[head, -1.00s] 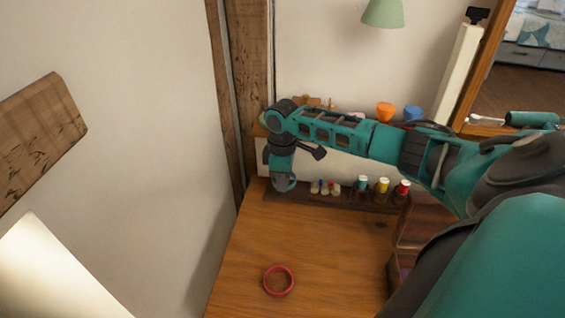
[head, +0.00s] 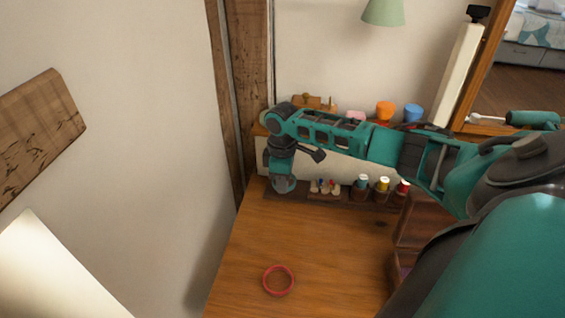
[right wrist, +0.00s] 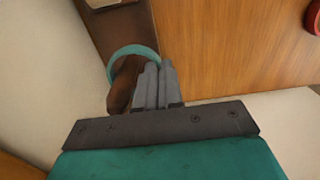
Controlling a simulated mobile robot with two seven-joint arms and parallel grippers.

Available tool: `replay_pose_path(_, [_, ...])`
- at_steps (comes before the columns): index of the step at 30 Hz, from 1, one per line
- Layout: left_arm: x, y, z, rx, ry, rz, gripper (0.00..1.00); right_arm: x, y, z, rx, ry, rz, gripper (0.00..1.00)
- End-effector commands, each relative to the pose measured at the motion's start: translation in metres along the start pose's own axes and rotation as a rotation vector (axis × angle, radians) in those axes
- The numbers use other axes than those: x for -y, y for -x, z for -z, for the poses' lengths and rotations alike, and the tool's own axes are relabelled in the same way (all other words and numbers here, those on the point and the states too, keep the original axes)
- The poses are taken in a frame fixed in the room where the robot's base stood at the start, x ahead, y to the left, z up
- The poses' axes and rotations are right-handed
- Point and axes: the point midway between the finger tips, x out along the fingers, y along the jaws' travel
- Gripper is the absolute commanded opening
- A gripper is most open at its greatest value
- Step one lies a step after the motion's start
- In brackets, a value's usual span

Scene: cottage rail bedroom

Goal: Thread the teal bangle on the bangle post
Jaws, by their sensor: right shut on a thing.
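The teal bangle (right wrist: 134,49) shows in the right wrist view as a ring tilted to the camera. My right gripper (right wrist: 155,68) is shut on its right side. A brown rounded wooden piece, apparently the bangle post (right wrist: 122,85), shows through the ring's opening. I cannot tell whether the bangle is around the post or only above it. In the head view my right gripper (head: 284,186) points down at the desk's back left corner. Its fingers, the bangle and the post are hidden there. My left gripper is not in view.
A red bangle (head: 278,281) lies on the wooden desk (head: 330,250). A dark rack (head: 345,200) with several spools runs along the back, right of the gripper. A shelf with orange (head: 385,110) and blue (head: 413,113) cups is behind the arm. A wall is close on the left.

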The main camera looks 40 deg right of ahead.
Motion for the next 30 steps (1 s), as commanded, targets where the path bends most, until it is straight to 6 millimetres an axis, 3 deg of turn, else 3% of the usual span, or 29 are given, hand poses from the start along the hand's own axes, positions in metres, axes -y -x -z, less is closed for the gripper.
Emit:
replay_pose_path(28, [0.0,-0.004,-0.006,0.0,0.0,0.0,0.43,0.0,-0.018,0.0,0.0,0.0,0.0,0.0])
replay_pose_path(30, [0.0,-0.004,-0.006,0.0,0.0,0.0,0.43,0.0,-0.018,0.0,0.0,0.0,0.0,0.13])
